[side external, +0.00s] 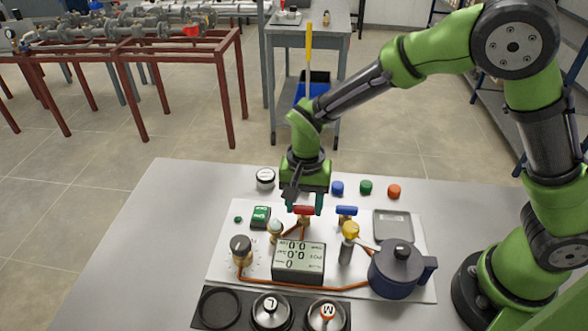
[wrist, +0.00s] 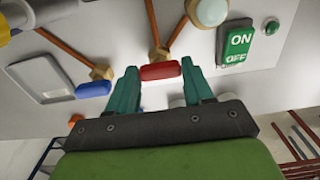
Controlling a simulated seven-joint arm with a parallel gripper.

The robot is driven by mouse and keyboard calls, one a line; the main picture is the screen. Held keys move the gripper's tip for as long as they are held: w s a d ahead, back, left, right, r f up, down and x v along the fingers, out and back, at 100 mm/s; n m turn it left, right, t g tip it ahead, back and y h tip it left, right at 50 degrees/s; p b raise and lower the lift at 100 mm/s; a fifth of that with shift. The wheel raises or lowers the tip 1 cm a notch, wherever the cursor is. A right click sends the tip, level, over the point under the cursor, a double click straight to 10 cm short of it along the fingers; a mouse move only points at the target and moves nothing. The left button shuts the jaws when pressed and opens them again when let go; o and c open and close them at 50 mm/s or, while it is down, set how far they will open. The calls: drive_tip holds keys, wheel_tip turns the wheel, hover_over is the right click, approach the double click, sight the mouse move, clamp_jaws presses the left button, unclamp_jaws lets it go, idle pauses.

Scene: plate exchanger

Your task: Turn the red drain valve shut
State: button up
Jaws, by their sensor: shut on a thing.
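The red drain valve (side external: 303,210) is on the white board, on a copper pipe with a brass body (wrist: 158,55). Its red handle (wrist: 160,71) lies crosswise in the wrist view, square to the gripper's approach. My gripper (side external: 305,207) reaches down to the handle from the back of the board. In the wrist view its two green fingers (wrist: 161,75) stand at the two ends of the handle, and it is shut on it. The handle's ends are partly hidden by the fingertips.
A blue valve handle (side external: 347,211) sits close to the right. Blue, green and orange caps (side external: 366,187) stand behind.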

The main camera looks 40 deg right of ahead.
sight(303, 206)
drive_tip(key=shift+r, duration=0.1)
drive_tip(key=o, duration=1)
drive_tip(key=shift+o, duration=0.2)
wheel_tip(303, 206, up, 17)
drive_tip(key=s+d+r+n+t+y, duration=0.2)
drive_tip(key=s+d+n+t, duration=0.3)
drive_tip(key=s+d, duration=0.8)
drive_tip(key=shift+s+r+t, duration=0.35)
drive_tip(key=shift+r+t, duration=0.25)
drive_tip(key=shift+t, duration=0.5)
